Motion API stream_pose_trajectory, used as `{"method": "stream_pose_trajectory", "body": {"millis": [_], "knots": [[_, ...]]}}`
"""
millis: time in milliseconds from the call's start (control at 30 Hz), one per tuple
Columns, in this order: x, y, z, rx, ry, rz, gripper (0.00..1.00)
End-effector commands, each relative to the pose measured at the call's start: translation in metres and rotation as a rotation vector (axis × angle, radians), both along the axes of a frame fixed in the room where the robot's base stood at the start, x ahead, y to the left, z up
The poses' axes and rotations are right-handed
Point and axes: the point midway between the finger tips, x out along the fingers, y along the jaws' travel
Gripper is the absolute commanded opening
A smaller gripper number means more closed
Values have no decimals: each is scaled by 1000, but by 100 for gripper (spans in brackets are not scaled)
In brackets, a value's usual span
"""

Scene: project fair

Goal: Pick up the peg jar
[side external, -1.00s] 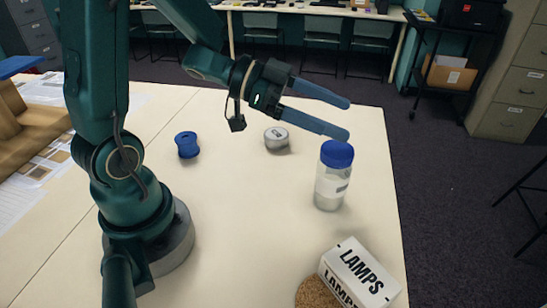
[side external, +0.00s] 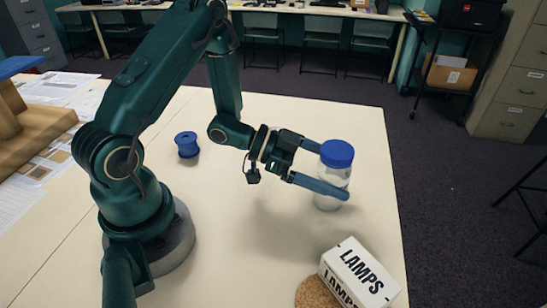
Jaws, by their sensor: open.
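The peg jar (side external: 337,156) is a clear jar with a blue lid, standing upright near the table's right edge. My gripper (side external: 335,170) is open and level, with its blue fingers reaching toward the jar's upper body just below the lid. The near finger passes in front of the jar and hides part of its body. The far finger is partly hidden by the jar and lid. I cannot tell whether either finger touches the jar.
A white LAMPS box (side external: 357,272) and a cork mat (side external: 311,293) lie at the table's front right. A blue spool (side external: 187,145) stands at the back left. The right table edge (side external: 396,200) is close to the jar. The table between spool and box is clear.

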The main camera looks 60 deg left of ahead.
Motion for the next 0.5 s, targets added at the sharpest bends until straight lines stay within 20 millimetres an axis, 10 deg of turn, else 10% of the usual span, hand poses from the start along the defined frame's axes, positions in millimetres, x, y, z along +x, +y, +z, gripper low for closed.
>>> {"method": "stream_pose_trajectory", "body": {"millis": [500], "knots": [[19,-20,-8,0,1,0,100]]}}
